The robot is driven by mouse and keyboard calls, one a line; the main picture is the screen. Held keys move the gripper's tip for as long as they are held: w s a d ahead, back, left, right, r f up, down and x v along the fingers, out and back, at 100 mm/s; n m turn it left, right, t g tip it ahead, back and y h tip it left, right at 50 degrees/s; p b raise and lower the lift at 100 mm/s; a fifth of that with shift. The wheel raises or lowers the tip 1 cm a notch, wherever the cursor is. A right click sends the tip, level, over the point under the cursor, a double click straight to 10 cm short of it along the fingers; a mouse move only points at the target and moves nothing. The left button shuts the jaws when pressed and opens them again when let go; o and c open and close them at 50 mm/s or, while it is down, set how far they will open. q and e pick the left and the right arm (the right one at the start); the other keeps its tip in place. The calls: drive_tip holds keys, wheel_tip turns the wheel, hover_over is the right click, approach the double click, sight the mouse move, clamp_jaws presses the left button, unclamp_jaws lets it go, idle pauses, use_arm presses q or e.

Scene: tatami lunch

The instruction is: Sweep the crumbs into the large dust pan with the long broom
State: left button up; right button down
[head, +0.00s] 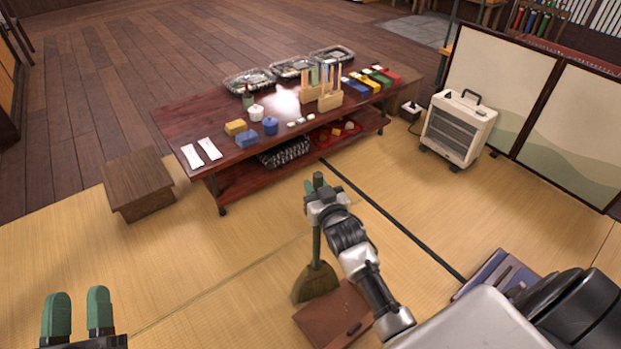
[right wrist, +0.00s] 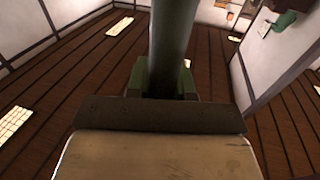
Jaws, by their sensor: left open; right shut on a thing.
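The long broom (head: 316,246) has a green handle and a brown, flared head. It stands nearly upright, with its head low over the tatami beside a flat brown piece (head: 335,318). I cannot tell whether this brown piece is the large dust pan. My right gripper (head: 318,188) is shut on the upper handle, which also shows between its fingers in the right wrist view (right wrist: 172,45). My left gripper (head: 77,314) is open and empty at the lower left, well apart from the broom. I cannot make out any crumbs on the tatami.
A low red-brown table (head: 180,122) bearing trays, boxes and small pots stands beyond the broom. A wooden block stool (head: 140,178) is at its left. A white heater (head: 458,128) and a folding screen (head: 498,78) stand at right. Tatami between is mostly clear.

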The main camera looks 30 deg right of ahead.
use_arm(q)
wheel_tip(320, 180, down, 11)
drive_tip(key=s+a+g+y+p, duration=0.2)
drive_tip(key=a+g+y+p, duration=0.15)
drive_tip(key=g, duration=0.65)
use_arm(e)
drive_tip(key=s+d, duration=0.1)
drive_tip(key=s, duration=0.6)
use_arm(q)
drive_tip(key=s+a+f+g+y+p, duration=0.1)
drive_tip(key=s+f+g+p, duration=0.1)
drive_tip(key=s+g, duration=0.25)
drive_tip(key=s+a+f+g+y+p, duration=0.1)
drive_tip(key=s+a+f+g+p, duration=0.1)
drive_tip(key=s+g, duration=0.3)
drive_tip(key=shift+n+t, duration=0.4)
drive_tip(key=shift+t, duration=0.05)
drive_tip(key=shift+s+d+p+x, duration=0.15)
drive_tip(key=shift+p+x, duration=0.6)
drive_tip(key=shift+x, duration=0.5)
drive_tip(key=shift+s+d+p+x, duration=0.15)
drive_tip(key=shift+p+x, duration=0.6)
drive_tip(key=shift+x, duration=0.5)
use_arm(e)
drive_tip(key=w+r, duration=0.3)
drive_tip(key=r, duration=0.4)
drive_tip(key=shift+a, duration=0.2)
